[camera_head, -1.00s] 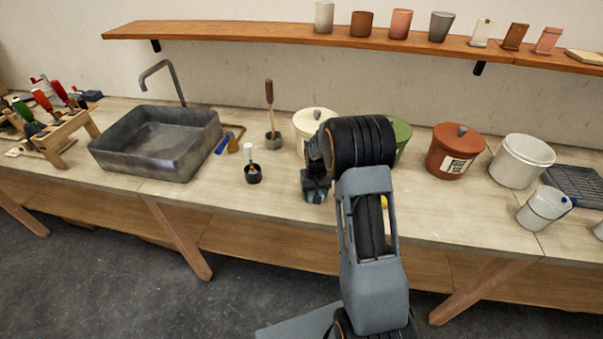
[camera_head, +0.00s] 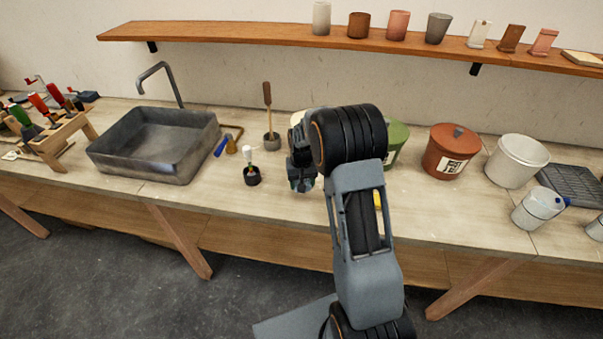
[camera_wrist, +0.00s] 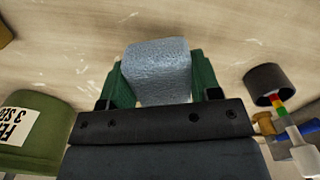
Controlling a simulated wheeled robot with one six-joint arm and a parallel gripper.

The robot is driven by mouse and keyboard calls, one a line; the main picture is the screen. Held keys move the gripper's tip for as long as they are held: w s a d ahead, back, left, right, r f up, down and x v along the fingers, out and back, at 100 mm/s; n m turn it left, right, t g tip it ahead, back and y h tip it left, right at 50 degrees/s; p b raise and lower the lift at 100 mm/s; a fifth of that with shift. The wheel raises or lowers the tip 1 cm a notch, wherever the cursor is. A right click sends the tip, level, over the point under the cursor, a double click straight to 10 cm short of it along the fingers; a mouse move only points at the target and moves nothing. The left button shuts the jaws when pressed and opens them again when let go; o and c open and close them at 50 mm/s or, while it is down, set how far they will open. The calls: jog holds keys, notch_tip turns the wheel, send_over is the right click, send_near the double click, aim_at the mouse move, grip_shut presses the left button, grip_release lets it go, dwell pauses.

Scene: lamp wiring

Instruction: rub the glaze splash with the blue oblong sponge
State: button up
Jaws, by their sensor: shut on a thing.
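My gripper (camera_head: 301,182) is over the middle of the bench in the head view, partly hidden by my own arm. In the wrist view, the green fingers of my gripper (camera_wrist: 155,82) are shut on the blue oblong sponge (camera_wrist: 157,68). The sponge sticks out past the fingers, above the pale bench top. In the head view I cannot make out the sponge. I see no clear glaze splash; the wrist view shows only faint pale streaks on the wood.
A black pot with a brush (camera_head: 252,176) stands left of my gripper, and shows in the wrist view (camera_wrist: 268,80). A green lidded pot (camera_wrist: 35,130) and a red-brown pot (camera_head: 453,152) stand to the right. The sink (camera_head: 155,145) is further left. Bench space (camera_head: 225,195) in front is clear.

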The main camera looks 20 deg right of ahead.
jog(key=shift+r+p, duration=0.6)
jog(key=shift+r, duration=0.75)
jog(key=shift+f, duration=0.1)
